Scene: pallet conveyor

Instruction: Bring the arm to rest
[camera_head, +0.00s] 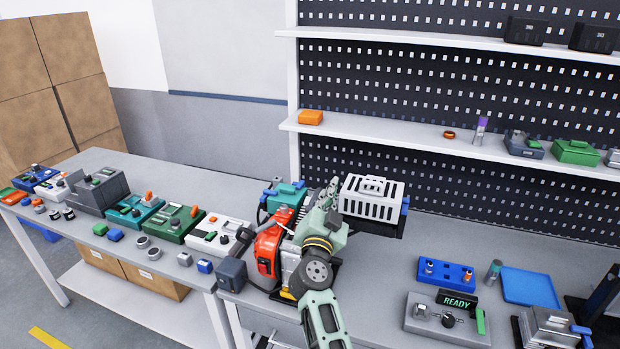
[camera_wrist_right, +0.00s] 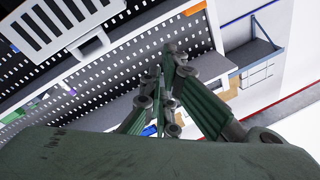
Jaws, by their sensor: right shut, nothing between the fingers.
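My right arm comes in from the bottom of the head view. Its green gripper (camera_head: 331,188) is raised in front of the workbench, beside the white slotted box. In the right wrist view the gripper (camera_wrist_right: 166,75) has its green-padded fingers shut with nothing between them. My left gripper is in neither view.
A white slotted box (camera_head: 371,196) and a red machine (camera_head: 268,252) are close to the gripper. A grey control box with a READY display (camera_head: 457,300), a blue tray (camera_head: 530,287) and a blue block (camera_head: 446,272) lie on the bench to the right. Shelves (camera_head: 400,140) stand behind.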

